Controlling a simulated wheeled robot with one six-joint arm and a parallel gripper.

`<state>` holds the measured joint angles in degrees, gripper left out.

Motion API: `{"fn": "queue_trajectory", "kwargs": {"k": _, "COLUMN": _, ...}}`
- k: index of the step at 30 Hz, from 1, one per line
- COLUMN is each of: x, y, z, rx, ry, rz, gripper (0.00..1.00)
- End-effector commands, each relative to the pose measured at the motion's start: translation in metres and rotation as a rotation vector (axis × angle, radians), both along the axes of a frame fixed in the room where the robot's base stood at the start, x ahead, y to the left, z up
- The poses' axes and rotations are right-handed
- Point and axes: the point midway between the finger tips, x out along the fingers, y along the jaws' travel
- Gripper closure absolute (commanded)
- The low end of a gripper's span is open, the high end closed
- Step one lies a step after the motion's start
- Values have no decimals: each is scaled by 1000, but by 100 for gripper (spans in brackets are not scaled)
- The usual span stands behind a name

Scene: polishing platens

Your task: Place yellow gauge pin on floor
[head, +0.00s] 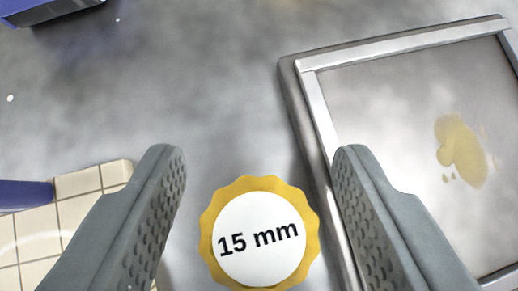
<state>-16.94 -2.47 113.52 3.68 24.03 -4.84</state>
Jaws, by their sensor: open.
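The yellow gauge pin (206,235) shows its scalloped yellow rim and a round white face reading "15 mm". It sits at the bottom middle of the view, between and below the fingertips of my gripper (258,165). The two grey, textured fingers are spread wide and open. Clear space shows on the left side of the pin, and the right finger is close to its right side. The pin's shaft is hidden beneath its face. The grey mottled floor (215,90) spreads behind it.
A metal-framed platen (305,100) with a yellowish stain (460,150) lies at right, partly behind the right finger. A cream tiled block (85,185) and a blue bar (25,195) are at left. A dark blue object (45,10) is at the top left corner.

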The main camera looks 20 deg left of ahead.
Motion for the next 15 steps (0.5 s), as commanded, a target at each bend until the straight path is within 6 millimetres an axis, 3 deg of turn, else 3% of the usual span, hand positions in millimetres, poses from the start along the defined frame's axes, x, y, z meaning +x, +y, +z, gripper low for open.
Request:
{"fn": "queue_trajectory", "kwargs": {"k": 5, "x": 0, "y": 0, "z": 0, "rx": 0, "ry": 0, "rz": 0, "gripper": 48}}
{"fn": "queue_trajectory", "kwargs": {"k": 13, "x": 0, "y": 0, "z": 0, "rx": 0, "ry": 0, "rz": 0, "gripper": 97}}
{"fn": "queue_trajectory", "kwargs": {"k": 15, "x": 0, "y": 0, "z": 0, "rx": 0, "ry": -1, "rz": 0, "gripper": 100}}
